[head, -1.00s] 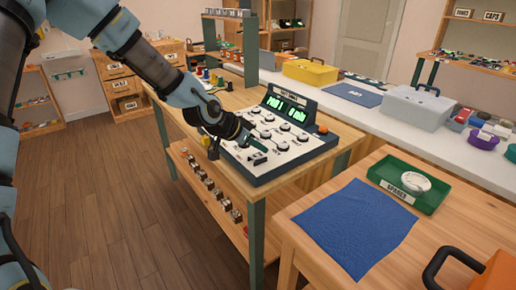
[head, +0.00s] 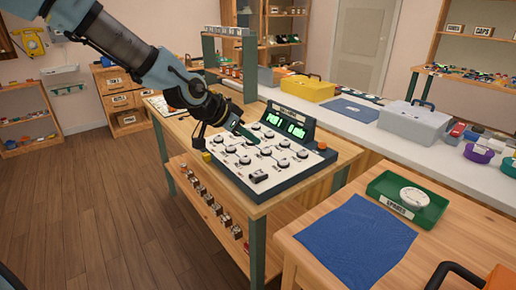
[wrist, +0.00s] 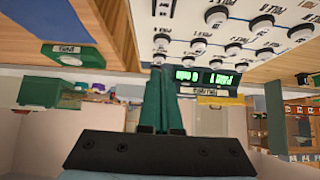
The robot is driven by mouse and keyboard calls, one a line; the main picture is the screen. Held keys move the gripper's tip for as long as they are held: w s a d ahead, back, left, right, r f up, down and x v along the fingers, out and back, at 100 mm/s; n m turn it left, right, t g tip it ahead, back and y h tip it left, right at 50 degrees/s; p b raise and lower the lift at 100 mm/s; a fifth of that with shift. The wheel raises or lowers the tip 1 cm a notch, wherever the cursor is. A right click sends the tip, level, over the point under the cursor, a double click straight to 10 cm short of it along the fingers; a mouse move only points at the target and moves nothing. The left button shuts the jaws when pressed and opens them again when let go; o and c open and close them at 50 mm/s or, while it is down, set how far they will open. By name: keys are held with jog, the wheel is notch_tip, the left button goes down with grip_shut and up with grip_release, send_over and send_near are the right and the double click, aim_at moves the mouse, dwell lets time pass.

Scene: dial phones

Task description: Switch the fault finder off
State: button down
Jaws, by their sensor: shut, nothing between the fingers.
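A console with a sloped white panel (head: 238,172) and several round knobs stands on the wooden bench; I take it as the fault finder. Its two green displays (head: 285,124) are lit. A black switch-like part (head: 258,177) sits at its near edge, its position too small to tell. An orange button (head: 321,146) is at the right. My gripper (head: 254,140) is shut and empty, its green fingers over the panel's far left part. In the wrist view, the fingers (wrist: 158,75) point towards the lit displays (wrist: 205,77), with knobs above them; contact cannot be told.
A blue cloth (head: 355,240) and a green tray (head: 385,185) lie on the near right table. A grey case (head: 415,120) and a yellow box (head: 307,88) stand on the long white counter behind. A shelf frame rises behind the console.

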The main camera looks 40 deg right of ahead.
jog(key=shift+v, duration=1.3)
jog(key=shift+d+r, duration=0.1)
jog(key=shift+r, duration=0.05)
